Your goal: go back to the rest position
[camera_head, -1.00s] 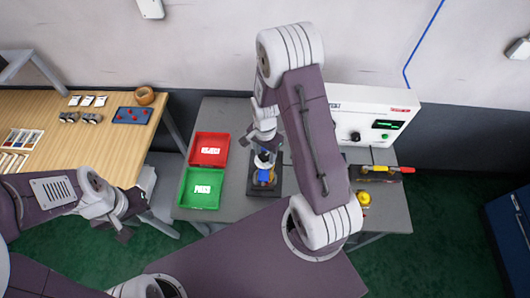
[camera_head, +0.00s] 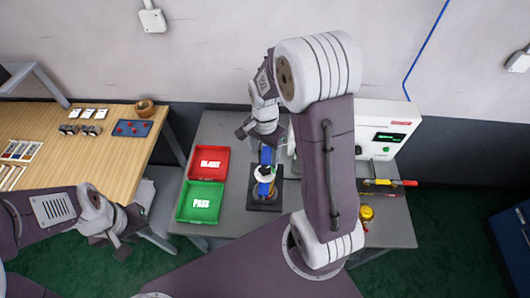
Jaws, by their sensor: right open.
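My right arm reaches over the grey bench, and my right gripper (camera_head: 257,133) is open above and behind the blue valve positioner (camera_head: 264,188). The positioner stands on a dark base plate (camera_head: 262,204), with a white round part on it. The gripper appears apart from it, with nothing seen in its jaws. My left gripper (camera_head: 112,246) hangs at the lower left, in front of the wooden table and left of the bench. Its fingers are small and their gap is not clear.
A red REJECT tray (camera_head: 209,149) and a green PASS tray (camera_head: 183,205) lie on the bench's left. A white instrument box (camera_head: 392,113) stands at the back right. A red-and-yellow tool (camera_head: 392,183) and a yellow round item (camera_head: 366,213) lie at the right. A wooden table (camera_head: 90,165) is at left.

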